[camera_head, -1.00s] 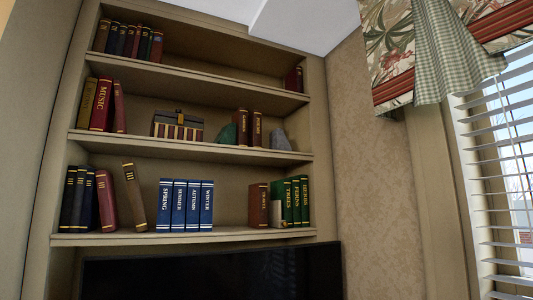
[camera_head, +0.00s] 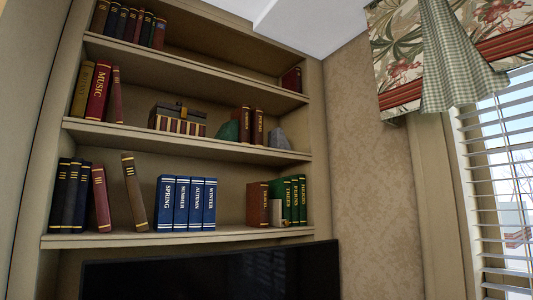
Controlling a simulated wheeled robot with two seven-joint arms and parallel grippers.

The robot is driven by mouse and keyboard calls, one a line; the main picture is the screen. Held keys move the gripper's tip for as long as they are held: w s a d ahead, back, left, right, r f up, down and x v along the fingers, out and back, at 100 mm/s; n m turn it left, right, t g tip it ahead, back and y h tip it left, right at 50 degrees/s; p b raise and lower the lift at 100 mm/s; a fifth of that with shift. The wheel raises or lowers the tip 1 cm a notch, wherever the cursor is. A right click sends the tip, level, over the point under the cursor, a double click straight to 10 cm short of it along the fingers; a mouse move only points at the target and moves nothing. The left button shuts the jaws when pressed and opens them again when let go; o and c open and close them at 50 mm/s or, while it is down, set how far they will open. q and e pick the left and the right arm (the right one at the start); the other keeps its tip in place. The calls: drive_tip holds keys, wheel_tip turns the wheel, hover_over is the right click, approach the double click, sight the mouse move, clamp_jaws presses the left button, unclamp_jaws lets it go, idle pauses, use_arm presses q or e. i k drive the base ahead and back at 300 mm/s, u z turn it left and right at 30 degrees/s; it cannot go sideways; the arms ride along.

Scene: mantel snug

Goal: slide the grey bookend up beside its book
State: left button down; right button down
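A grey bookend (camera_head: 278,138) stands on the middle shelf, near the right side wall. To its left are two upright brown books (camera_head: 252,126), with a small gap between the nearer book and the bookend. A dark green bookend (camera_head: 229,130) is against the left side of these books. Neither of my grippers is in view.
A striped box (camera_head: 177,122) and leaning books (camera_head: 98,93) stand further left on this shelf (camera_head: 190,138). The lower shelf (camera_head: 170,239) holds blue books (camera_head: 186,204), a brown book (camera_head: 257,204) and green books (camera_head: 293,201). A dark screen (camera_head: 210,274) is below.

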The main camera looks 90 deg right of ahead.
sight(278, 139)
drive_tip(key=z, duration=2.3)
